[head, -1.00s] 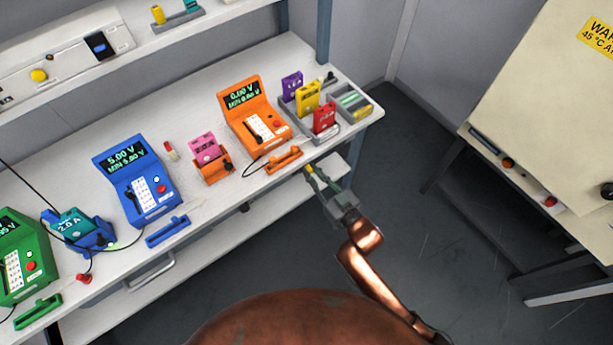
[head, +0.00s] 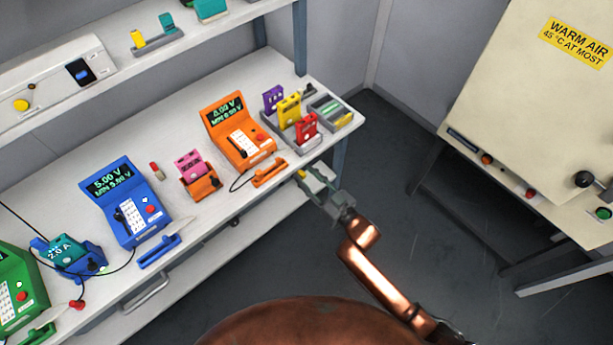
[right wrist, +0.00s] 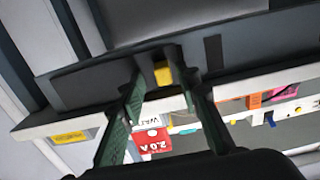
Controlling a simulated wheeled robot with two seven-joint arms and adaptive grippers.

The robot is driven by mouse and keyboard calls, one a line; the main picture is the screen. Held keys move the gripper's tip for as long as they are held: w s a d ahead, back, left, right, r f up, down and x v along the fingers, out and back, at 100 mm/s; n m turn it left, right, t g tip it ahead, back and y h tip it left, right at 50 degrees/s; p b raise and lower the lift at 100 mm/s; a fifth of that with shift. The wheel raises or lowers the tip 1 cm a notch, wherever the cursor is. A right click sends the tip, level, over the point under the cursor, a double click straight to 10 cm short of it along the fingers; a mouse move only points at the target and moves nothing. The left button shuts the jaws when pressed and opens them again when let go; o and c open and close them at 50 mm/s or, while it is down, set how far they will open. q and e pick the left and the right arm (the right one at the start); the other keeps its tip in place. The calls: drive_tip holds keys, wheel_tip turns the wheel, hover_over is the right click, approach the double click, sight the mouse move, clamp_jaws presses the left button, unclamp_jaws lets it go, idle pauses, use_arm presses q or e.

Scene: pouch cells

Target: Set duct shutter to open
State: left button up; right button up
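A small yellow tab (right wrist: 162,73) shows in the right wrist view against a dark grey strip (right wrist: 85,85) that runs along a white edge; I take it for the duct shutter's handle. A dark slot (right wrist: 213,52) lies to its right. My right gripper (right wrist: 155,75) has its two green fingers apart, one on each side of the tab, with a gap at the left finger. In the head view my right gripper (head: 312,180) is at the bench's front edge, and a bit of yellow (head: 302,174) shows at its fingertips. The shutter's setting cannot be read. My left gripper is out of view.
The white bench (head: 110,285) holds an orange meter (head: 240,135), a blue meter (head: 128,200), a green one (head: 15,285) and coloured cells in holders. A cream warm-air cabinet (head: 515,90) stands at the right. The grey floor between them is clear.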

drive_tip(key=v, duration=1.2)
idle(0.4)
